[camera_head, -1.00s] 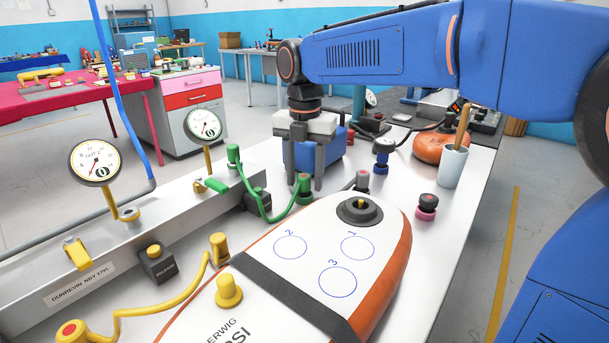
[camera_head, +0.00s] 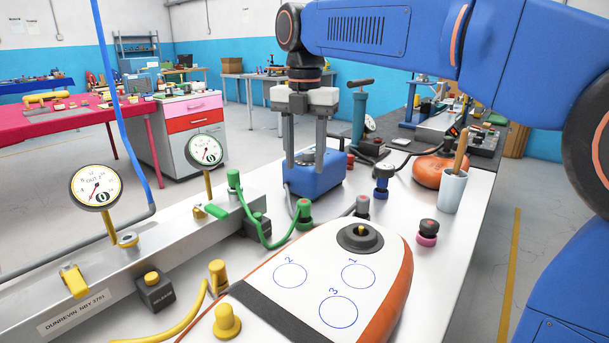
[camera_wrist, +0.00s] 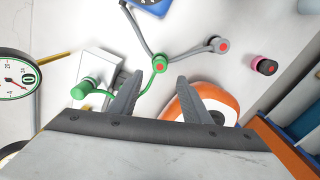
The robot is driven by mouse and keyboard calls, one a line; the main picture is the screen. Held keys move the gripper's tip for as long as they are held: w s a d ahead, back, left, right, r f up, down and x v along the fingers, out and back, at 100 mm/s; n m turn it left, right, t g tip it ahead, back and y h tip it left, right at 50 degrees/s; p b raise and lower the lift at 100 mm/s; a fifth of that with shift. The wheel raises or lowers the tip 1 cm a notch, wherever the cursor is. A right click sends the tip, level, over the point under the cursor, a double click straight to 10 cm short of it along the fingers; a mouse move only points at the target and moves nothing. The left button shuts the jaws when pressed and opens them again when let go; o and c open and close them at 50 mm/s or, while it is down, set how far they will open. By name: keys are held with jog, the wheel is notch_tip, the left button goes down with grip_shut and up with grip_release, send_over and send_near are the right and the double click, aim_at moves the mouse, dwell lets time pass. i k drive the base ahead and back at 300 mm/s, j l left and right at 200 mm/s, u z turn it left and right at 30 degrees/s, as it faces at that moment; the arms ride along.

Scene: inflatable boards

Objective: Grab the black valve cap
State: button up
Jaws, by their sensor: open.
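My gripper (camera_head: 304,168) is open and empty, pointing down in front of the blue box in the head view; its fingers (camera_wrist: 159,80) show in the wrist view. A round black valve fitting with a yellow centre (camera_head: 360,237) sits on the orange-and-white board (camera_head: 398,275), to the right of and nearer than my gripper. A dark cap with a red top (camera_head: 362,205) stands just behind the board; a black, red-topped cap on a pink base (camera_head: 428,231) stands right of it. I cannot tell which is the named cap. In the wrist view, the green red-topped fitting (camera_wrist: 159,64) is near my fingertips.
A blue box (camera_head: 325,180) stands by my fingers. A green hose (camera_head: 262,208) runs to a green fitting (camera_head: 304,214). A blue-based knob (camera_head: 382,180) and a white cup (camera_head: 452,190) stand to the right. Two gauges (camera_head: 96,187) rise at left.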

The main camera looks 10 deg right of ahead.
aim_at(429, 226)
jog(key=k, duration=1)
